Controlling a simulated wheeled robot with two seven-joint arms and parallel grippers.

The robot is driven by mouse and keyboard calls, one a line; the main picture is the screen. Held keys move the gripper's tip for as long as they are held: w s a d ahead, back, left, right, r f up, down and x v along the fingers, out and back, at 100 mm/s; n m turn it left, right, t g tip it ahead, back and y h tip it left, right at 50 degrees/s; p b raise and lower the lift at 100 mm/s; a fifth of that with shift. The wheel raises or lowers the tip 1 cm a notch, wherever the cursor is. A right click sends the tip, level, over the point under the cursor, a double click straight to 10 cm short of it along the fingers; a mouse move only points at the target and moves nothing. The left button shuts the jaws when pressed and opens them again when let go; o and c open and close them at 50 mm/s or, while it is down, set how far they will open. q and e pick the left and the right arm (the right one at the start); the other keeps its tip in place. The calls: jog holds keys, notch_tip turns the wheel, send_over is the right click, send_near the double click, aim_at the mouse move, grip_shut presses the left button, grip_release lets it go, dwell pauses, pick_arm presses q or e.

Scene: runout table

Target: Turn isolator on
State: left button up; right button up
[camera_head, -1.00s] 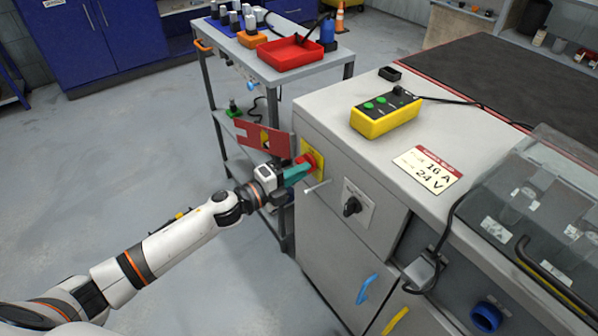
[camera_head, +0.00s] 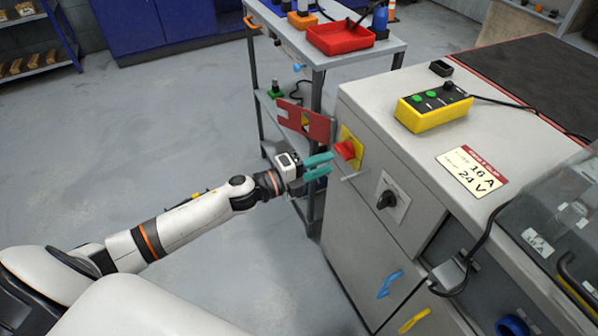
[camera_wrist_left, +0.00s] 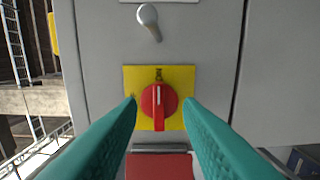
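The isolator is a red rotary knob (camera_head: 345,150) on a yellow plate (camera_head: 358,158) on the cabinet's side. In the left wrist view the knob (camera_wrist_left: 159,101) shows its handle upright in the picture, with a white line along it. My left gripper (camera_head: 330,164) has teal fingers spread apart, pointing at the knob. In the left wrist view its fingertips (camera_wrist_left: 159,103) frame the knob from both sides, with nothing between them gripped. A red notched flap (camera_head: 291,116) stands out beside the plate; it looks hinged. My right gripper is out of view.
A silver handle (camera_head: 353,177) and a black rotary switch (camera_head: 387,200) sit near the isolator on the grey cabinet (camera_head: 345,240). A yellow button box (camera_head: 433,107) stands on top. A trolley with a red tray (camera_head: 340,38) is behind. The floor at left is clear.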

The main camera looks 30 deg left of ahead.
pick_arm(q)
jog(key=v, duration=0.8)
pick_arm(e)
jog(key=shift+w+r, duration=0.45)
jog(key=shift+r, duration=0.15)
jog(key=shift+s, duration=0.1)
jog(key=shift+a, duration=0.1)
